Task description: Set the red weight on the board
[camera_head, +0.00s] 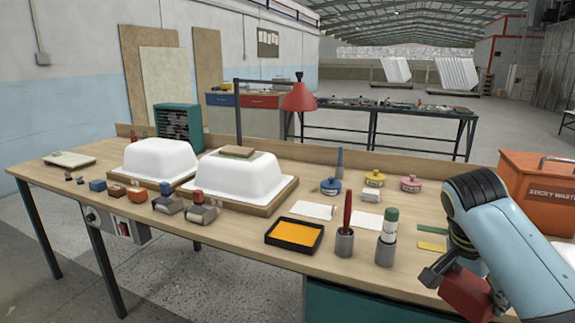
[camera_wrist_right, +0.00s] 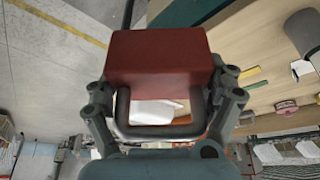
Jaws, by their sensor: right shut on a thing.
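The red weight (camera_head: 466,291) is a block held in my right gripper (camera_head: 464,286), near the table's front right edge. In the right wrist view the red weight (camera_wrist_right: 160,62) sits between the fingers, with a grey loop handle (camera_wrist_right: 160,128) on the near side. A small brown board (camera_head: 237,152) lies flat on top of the right white tub shell (camera_head: 240,178), with a thin greenish sheet under it. The board is far to the left of the right gripper, and nothing rests on it. My left gripper is not in view.
The left white shell (camera_head: 153,160) stands beside it. Between shells and gripper are an orange-filled black tray (camera_head: 294,235), two grey cups (camera_head: 344,243) with upright tools, and several colored pots (camera_head: 374,179). An orange waste bin (camera_head: 535,190) stands at right. Small blocks (camera_head: 168,200) line the front left.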

